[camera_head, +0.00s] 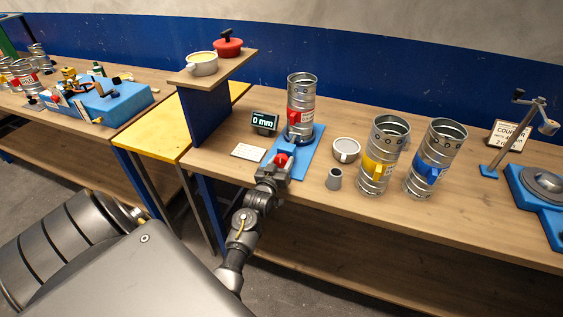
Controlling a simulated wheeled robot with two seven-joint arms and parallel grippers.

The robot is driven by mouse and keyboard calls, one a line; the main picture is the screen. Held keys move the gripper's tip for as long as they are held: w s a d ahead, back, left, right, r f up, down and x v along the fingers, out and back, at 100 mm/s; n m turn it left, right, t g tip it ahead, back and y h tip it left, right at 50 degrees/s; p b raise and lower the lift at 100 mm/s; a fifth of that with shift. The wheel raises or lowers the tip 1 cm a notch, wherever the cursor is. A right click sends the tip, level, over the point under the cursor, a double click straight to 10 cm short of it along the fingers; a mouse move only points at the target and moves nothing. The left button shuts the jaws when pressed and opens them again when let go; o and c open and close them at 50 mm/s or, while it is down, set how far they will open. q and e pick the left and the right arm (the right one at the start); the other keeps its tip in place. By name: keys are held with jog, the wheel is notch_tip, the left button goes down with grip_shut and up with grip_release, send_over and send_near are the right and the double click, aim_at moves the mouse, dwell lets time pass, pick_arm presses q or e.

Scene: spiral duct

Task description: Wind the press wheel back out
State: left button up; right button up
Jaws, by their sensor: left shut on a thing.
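The press is a blue base (309,152) on the wooden bench, with a metal spiral duct (301,97) standing upright on it. The duct carries a red piece on its near side. A small red part (281,160), which looks like the press wheel, sits at the near end of the base. My left gripper (277,168) is at this end, shut on the press wheel; the fingers and much of the wheel are hard to make out. My right gripper is not in view.
A mug (346,150) and a small grey cup (334,179) stand right of the press. A raised shelf (215,68) with pots stands left. A white card (248,152) lies near the edge.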

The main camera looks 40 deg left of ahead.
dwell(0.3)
pick_arm(q)
jog(key=o, duration=1)
jog(key=shift+s+d+f, duration=0.1)
jog(key=shift+s+d, duration=0.1)
jog(key=shift+s, duration=0.25)
jog(key=shift+b+v, duration=1.35)
jog(key=shift+v, duration=3.5)
jog(key=shift+d, duration=0.1)
